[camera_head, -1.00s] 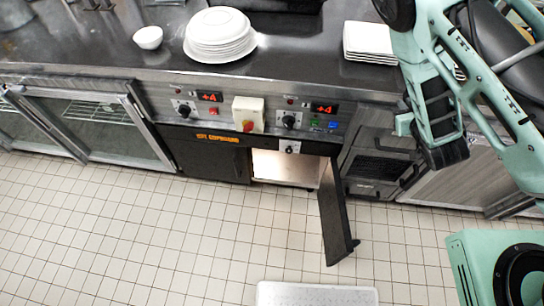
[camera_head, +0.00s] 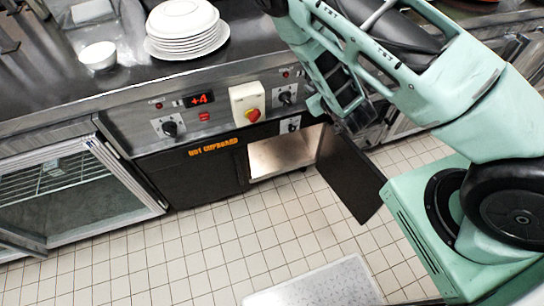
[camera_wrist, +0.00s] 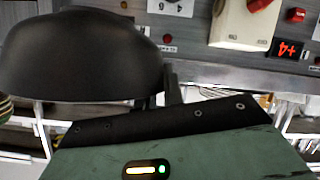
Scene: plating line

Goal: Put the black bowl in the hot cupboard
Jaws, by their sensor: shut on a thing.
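The black bowl (camera_wrist: 80,62) fills the upper left of the wrist view, its dark rounded side uppermost. My gripper (camera_wrist: 170,88) is shut on it at its right edge. In the head view my arm reaches in from the right, and I cannot make out the bowl there. The hot cupboard (camera_head: 195,168) is under the counter, with orange lettering on its front. Its left front is closed. Its right bay (camera_head: 285,153) is open and lit inside, and the black door (camera_head: 350,178) is swung out over the floor. My arm is above and right of this opening.
A stack of white plates (camera_head: 186,30) and a small white bowl (camera_head: 98,55) stand on the dark counter (camera_head: 115,88). A glass-fronted cabinet (camera_head: 65,190) is at the left. Tiled floor (camera_head: 215,250) is clear before the cupboard.

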